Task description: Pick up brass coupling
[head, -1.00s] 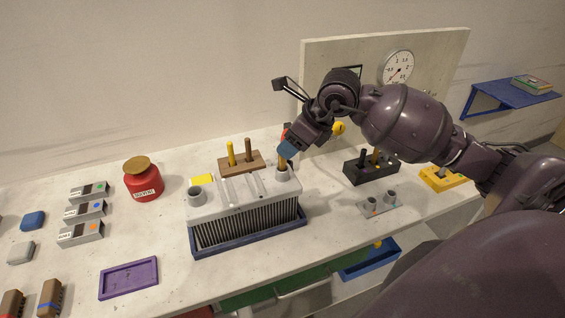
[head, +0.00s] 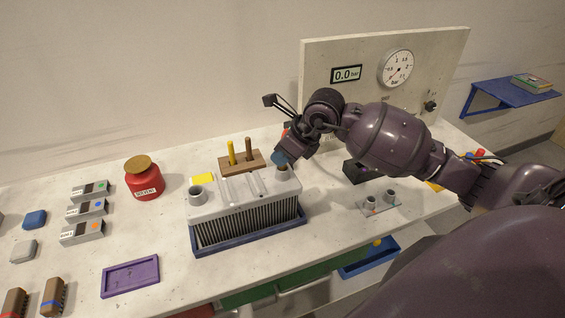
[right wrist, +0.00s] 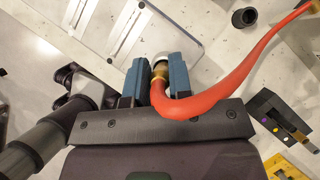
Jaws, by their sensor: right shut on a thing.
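The brass coupling (right wrist: 159,72) is on the end of a red hose (right wrist: 195,103) in the right wrist view. My right gripper (right wrist: 157,85) is shut on it, with a blue finger on either side. In the head view my right gripper (head: 280,159) is just above the right grey port (head: 283,174) of the grey finned unit (head: 240,193). The coupling's tip is at this port's mouth; I cannot tell how far in it sits. The gripper hides the coupling in the head view. My left gripper is not in view.
A wooden block (head: 231,163) with yellow and brown pegs stands behind the unit. A red jar (head: 143,182) is at left, and a purple tray (head: 130,276) in front. A grey plate (head: 371,206) with two stubs is at right. A gauge panel (head: 320,60) stands behind.

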